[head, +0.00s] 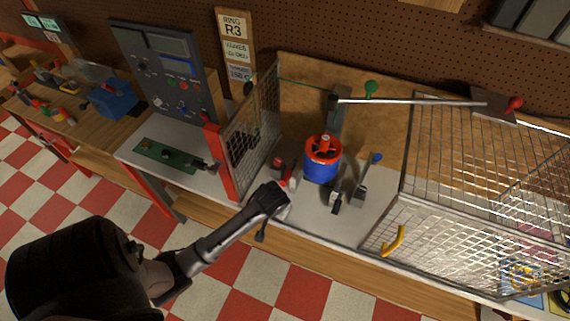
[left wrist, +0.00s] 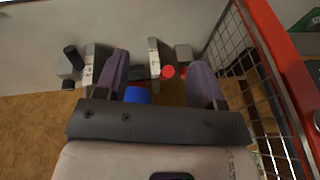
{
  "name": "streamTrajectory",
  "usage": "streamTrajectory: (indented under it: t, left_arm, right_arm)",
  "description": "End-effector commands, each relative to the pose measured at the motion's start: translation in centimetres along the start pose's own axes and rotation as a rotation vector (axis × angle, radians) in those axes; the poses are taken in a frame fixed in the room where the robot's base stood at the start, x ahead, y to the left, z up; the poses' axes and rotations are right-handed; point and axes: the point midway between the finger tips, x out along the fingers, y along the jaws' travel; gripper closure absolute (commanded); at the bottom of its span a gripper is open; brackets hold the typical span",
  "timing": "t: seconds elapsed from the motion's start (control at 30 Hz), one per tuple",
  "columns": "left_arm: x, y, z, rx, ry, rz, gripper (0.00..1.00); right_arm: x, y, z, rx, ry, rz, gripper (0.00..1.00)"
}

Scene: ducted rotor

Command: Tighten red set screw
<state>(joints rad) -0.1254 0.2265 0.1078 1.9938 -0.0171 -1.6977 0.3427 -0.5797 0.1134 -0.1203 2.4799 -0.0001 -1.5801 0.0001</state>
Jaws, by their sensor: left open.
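My left gripper (head: 274,200) is at the front edge of the bench, just in front of small clamp blocks with red parts (head: 291,182). In the left wrist view its two purple-grey fingers stand apart with nothing held between them. A round red knob or screw head (left wrist: 168,72) shows between the fingers, beside a pale metal block (left wrist: 154,58). I cannot tell for certain that it is the set screw. The blue and red ducted rotor (head: 322,163) stands upright behind and right of the gripper. My right gripper is not in view.
A red-framed mesh panel (head: 222,160) stands left of the gripper. A large wire cage (head: 450,225) with a yellow handle (head: 393,241) is at the right. A lever with a blue knob (head: 376,158) stands right of the rotor. A metal rod (head: 420,101) crosses behind it.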

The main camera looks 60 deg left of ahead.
Motion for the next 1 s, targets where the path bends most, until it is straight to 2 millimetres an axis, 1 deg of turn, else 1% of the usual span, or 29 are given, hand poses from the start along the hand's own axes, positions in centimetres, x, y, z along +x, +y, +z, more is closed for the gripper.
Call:
streamTrajectory:
  t: [0.03, 0.07, 0.1, 0.17, 0.2, 0.3, 0.43, 0.5, 0.6, 0.7, 0.87, 1.0]
  left_arm:
    - [1.8, -1.0, -2.3, -0.079, -0.006, -0.025, 0.37]
    - [2.5, -1.7, -3.7, -0.131, -0.012, -0.038, 0.37]
    - [3.4, -2.8, -5.5, -0.207, -0.024, -0.055, 0.37]
    - [4.5, -4.5, -8.3, -0.334, -0.042, -0.075, 0.37]
    - [5.2, -5.8, -10.1, -0.420, -0.059, -0.086, 0.37]
    - [6.2, -8.5, -14.0, -0.630, -0.105, -0.094, 0.37]
    - [6.6, -11.2, -17.8, -0.864, -0.174, -0.078, 0.37]
    - [6.7, -12.2, -19.2, -0.965, -0.213, -0.064, 0.37]
    - [6.5, -13.2, -20.7, -1.077, -0.263, -0.042, 0.37]
    - [6.3, -13.8, -21.7, -1.152, -0.301, -0.024, 0.37]
    - [6.3, -14.1, -22.3, -1.207, -0.335, -0.010, 0.37]
    - [7.3, -13.9, -22.1, -1.216, -0.344, -0.009, 0.37]
  right_arm:
    - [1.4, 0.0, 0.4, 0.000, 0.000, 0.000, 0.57]
    - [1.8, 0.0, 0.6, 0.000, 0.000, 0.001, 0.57]
    - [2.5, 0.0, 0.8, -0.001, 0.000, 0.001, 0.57]
    - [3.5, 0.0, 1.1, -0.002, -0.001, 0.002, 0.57]
    - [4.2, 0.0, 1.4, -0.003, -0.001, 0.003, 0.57]
    - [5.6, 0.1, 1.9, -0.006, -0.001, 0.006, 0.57]
    - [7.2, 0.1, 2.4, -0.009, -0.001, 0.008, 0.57]
    - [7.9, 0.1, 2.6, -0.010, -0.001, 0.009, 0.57]
    - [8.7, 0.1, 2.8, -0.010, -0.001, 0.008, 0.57]
    - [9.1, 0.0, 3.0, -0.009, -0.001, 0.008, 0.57]
    - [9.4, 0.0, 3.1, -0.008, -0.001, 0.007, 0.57]
    - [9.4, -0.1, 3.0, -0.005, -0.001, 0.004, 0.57]
